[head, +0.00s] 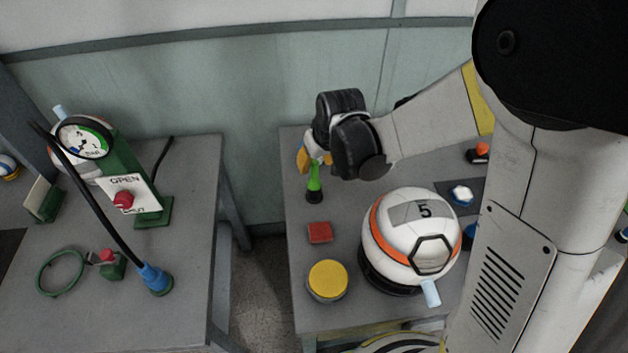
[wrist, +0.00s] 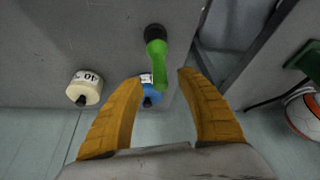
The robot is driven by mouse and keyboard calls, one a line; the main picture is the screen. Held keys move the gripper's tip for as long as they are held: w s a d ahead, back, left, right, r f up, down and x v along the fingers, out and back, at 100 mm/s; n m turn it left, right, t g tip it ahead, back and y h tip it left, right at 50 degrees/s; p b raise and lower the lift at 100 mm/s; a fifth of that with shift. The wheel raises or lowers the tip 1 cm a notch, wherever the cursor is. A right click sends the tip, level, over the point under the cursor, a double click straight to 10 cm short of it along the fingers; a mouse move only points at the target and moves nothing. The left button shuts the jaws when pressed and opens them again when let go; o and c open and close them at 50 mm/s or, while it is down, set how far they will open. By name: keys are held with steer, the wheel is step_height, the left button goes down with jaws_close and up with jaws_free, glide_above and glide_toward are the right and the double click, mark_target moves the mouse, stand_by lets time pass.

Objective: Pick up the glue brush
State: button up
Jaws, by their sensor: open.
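The glue brush, a green handle in a black base, stands upright on the right-hand table in the head view (head: 314,183). It also shows in the wrist view (wrist: 157,50), its green end pointing toward the gap between my fingers. My gripper (head: 313,160) is above the brush, its orange fingers open and pointing down. In the wrist view my gripper (wrist: 161,78) is open with a finger on each side of the green handle's end. Whether the fingers touch the handle I cannot tell.
A white bottle (wrist: 86,88) and a blue bottle (wrist: 152,95) stand near the brush. A red block (head: 320,232), a yellow-topped round tin (head: 327,280) and a ball marked 5 (head: 400,225) are on the same table. A gap separates it from the left table (head: 190,260).

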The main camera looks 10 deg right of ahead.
mark_target(314, 180)
steer(key=x, duration=0.2)
steer(key=shift+w+a+f, duration=0.1)
steer(key=shift+w+f, duration=0.1)
steer(key=shift+f, duration=0.05)
jaws_close()
